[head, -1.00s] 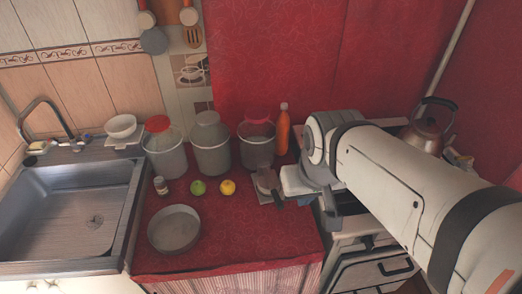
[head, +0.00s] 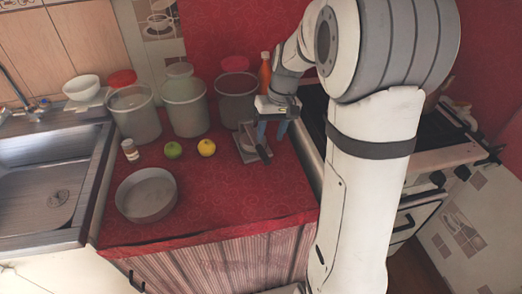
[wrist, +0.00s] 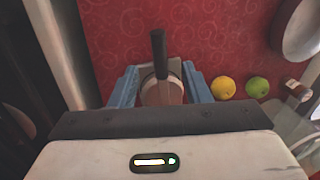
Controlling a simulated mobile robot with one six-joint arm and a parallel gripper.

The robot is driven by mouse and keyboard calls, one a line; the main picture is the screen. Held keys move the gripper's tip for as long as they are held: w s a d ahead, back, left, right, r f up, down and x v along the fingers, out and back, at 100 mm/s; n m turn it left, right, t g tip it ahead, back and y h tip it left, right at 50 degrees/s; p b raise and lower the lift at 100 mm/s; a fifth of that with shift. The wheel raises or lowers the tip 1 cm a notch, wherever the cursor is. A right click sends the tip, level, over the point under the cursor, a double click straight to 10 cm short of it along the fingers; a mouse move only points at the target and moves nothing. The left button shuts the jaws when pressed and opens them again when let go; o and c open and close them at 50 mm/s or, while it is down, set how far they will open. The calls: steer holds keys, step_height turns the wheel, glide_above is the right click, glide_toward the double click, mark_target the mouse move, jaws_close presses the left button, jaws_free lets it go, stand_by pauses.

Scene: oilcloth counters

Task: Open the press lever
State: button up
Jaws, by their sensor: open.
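The press (head: 246,146) is a small grey device on the red counter. Its lever (head: 264,153) has a dark handle that points toward the counter's front. In the wrist view the lever (wrist: 158,55) extends out from the light, rounded press body (wrist: 163,92), and how far it is raised is hard to tell. My gripper (head: 272,131) is open just above and behind the press. In the wrist view the blue fingers of my gripper (wrist: 160,85) stand either side of the press and lever, with gaps. Nothing appears held.
A round pan (head: 146,213) is near the front left. Grey canisters (head: 184,108) and an orange bottle (head: 265,72) stand behind. The stove (head: 430,150) is right.

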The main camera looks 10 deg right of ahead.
mark_target(265, 154)
steer(key=f, duration=0.2)
steer(key=a+f, duration=0.1)
steer(key=f, duration=0.5)
steer(key=shift+w+a, duration=0.1)
steer(key=shift+a, duration=0.1)
steer(key=shift+c, duration=0.3)
jaws_close()
